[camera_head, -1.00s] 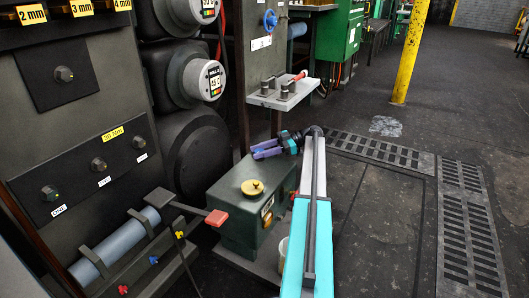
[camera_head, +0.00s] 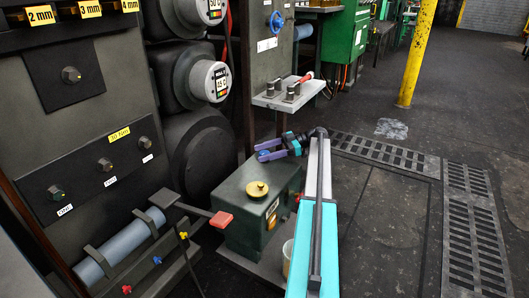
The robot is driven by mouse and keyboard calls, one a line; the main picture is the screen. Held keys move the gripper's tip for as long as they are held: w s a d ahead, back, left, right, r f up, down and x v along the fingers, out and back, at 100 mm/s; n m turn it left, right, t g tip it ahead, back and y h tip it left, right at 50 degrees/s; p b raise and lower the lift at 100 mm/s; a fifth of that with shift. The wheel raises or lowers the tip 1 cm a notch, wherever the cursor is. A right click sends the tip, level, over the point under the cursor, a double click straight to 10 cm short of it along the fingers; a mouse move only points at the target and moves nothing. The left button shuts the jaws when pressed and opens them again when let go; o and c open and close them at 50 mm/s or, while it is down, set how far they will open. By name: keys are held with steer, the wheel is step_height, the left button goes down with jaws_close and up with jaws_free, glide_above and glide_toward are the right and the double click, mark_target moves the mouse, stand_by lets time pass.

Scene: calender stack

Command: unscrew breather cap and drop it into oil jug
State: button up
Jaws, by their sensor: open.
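A brass-yellow breather cap (camera_head: 257,189) sits on top of a dark green box (camera_head: 237,212) on the floor plate. My gripper (camera_head: 261,150) has purple fingers, which are apart and empty. It is behind the cap in the picture, past the far side of the green box, and does not touch the cap. A pale container (camera_head: 287,260), perhaps the oil jug, stands low beside the box's right side. It is mostly hidden by my teal and white arm.
A red-ended lever (camera_head: 221,219) reaches toward the box's left side. A grey shelf (camera_head: 290,96) with several small parts is behind my gripper. A blue-grey cylinder (camera_head: 122,249) lies at lower left. Floor on the right is clear, with grates (camera_head: 470,235).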

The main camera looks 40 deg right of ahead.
mark_target(264, 152)
steer(key=shift+w+r+p, duration=0.1)
steer(key=shift+r+p, duration=1.25)
steer(key=shift+r, duration=0.4)
steer(key=s+a+p, duration=0.2)
steer(key=s+a, duration=0.1)
steer(key=s+a+r+p, duration=0.1)
steer(key=s+a+p, duration=0.1)
steer(key=s, duration=0.2)
steer(key=s+a+p, duration=0.2)
steer(key=s+a, duration=0.1)
steer(key=s, duration=0.1)
steer(key=shift+s+a+r, duration=0.15)
steer(key=shift+a, duration=0.2)
steer(key=shift+s+a+p, duration=0.45)
steer(key=shift+s+a, duration=0.05)
steer(key=shift+s, duration=0.25)
